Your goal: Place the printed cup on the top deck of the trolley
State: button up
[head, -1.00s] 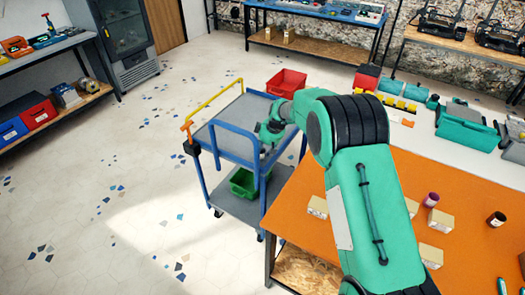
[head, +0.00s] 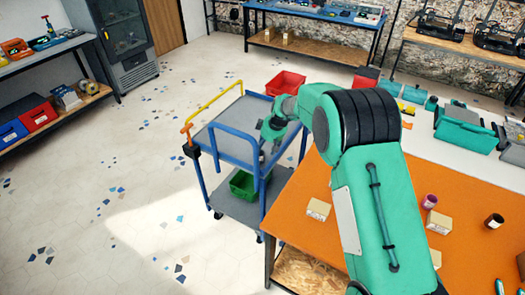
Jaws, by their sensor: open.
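The trolley (head: 194,151) has a blue frame, a yellow push handle and two grey decks. Its bare top deck (head: 222,128) shows left of my gripper. My gripper (head: 264,152) is small in the picture, by the right side of the trolley's top deck, partly behind the blue rail. It is open; I cannot make out a cup at its fingers. On the orange table (head: 300,230) stand a purple cup (head: 429,201) and a dark cup (head: 494,220). I cannot tell whether either is the printed cup.
A green bin (head: 243,184) sits on the trolley's lower deck. A red bin (head: 286,83) is behind the trolley. Small boxes (head: 318,209) stand on the orange table. My arm hides part of that table. The floor left of the trolley is free.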

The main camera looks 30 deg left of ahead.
jog(key=p+v, duration=0.1)
jog(key=v, duration=0.7)
jog(key=shift+p, duration=0.3)
jog(key=shift+d, duration=0.1)
dwell(0.5)
